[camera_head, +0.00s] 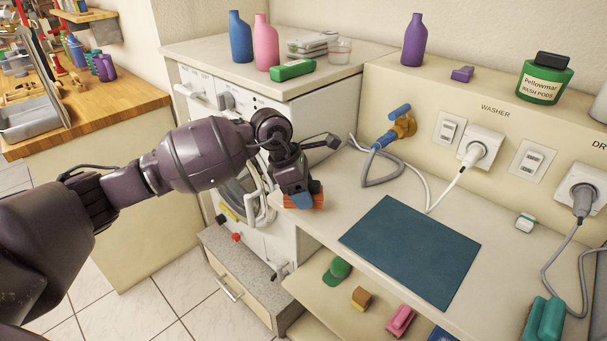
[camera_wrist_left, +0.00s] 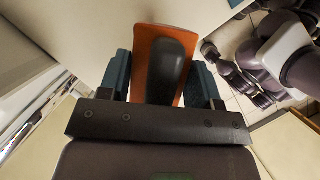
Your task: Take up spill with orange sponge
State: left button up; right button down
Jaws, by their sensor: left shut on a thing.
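My left gripper (camera_head: 302,194) is shut on the orange sponge (camera_head: 318,200), at the left end of the pale counter beside the washing machine. In the left wrist view the orange sponge (camera_wrist_left: 145,52) sits between the two blue fingers of the left gripper (camera_wrist_left: 160,80), with a dark grey rounded piece on its face. I cannot tell whether the sponge touches the counter. I cannot make out a spill in either view. My right gripper is not in view.
A dark teal mat (camera_head: 410,252) lies flat on the counter (camera_head: 335,215). A blue tap (camera_head: 390,138) with a grey hose and plugged cords is behind it. A white washer (camera_head: 230,110) stands left.

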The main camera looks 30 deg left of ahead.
pick_arm(q)
notch_tip(320, 180, up, 4)
jog(key=shift+a+r+p, duration=0.1)
jog(key=shift+r+p, duration=0.05)
jog(key=shift+p, duration=0.55)
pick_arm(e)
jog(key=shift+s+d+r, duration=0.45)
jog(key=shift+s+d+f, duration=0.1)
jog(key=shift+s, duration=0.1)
